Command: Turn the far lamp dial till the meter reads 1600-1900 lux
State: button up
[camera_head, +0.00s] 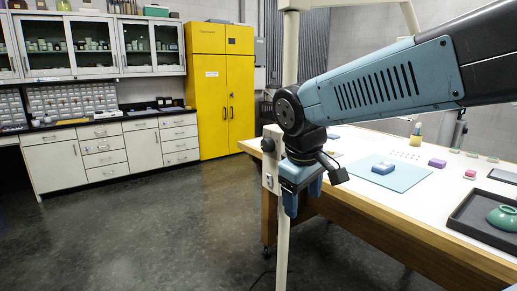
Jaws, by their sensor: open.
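A cream upright post (281,235) stands at the table's near left corner. It carries a cream bracket box (271,163) with a dark round knob (267,145), which looks like the lamp dial. My gripper (304,198) is open and empty, with its blue fingers pointing down just right of the box. It overlaps the post in the picture; I cannot tell whether it touches it. A small blue and white block-like device (383,167) lies on a pale green mat (403,178); it may be the meter, and no reading is legible.
The white-topped wooden table (352,145) fills the right side. A yellow cabinet (225,100) and white drawers (110,155) stand behind. The floor at left is clear.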

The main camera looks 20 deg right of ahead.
jog(key=w+n+g+h, duration=0.2)
jog(key=w+n+h, duration=0.2)
jog(key=w+n, duration=0.25)
jog(key=n+t+h, duration=0.5)
jog(key=n+h, duration=0.5)
jog(key=h, duration=0.1)
send_near(264, 146)
jog(key=x, duration=0.8)
jog(key=shift+w+d+f, duration=0.15)
jog(key=shift+w+d, duration=0.05)
jog(key=shift+d, duration=0.05)
jog(key=c, duration=1)
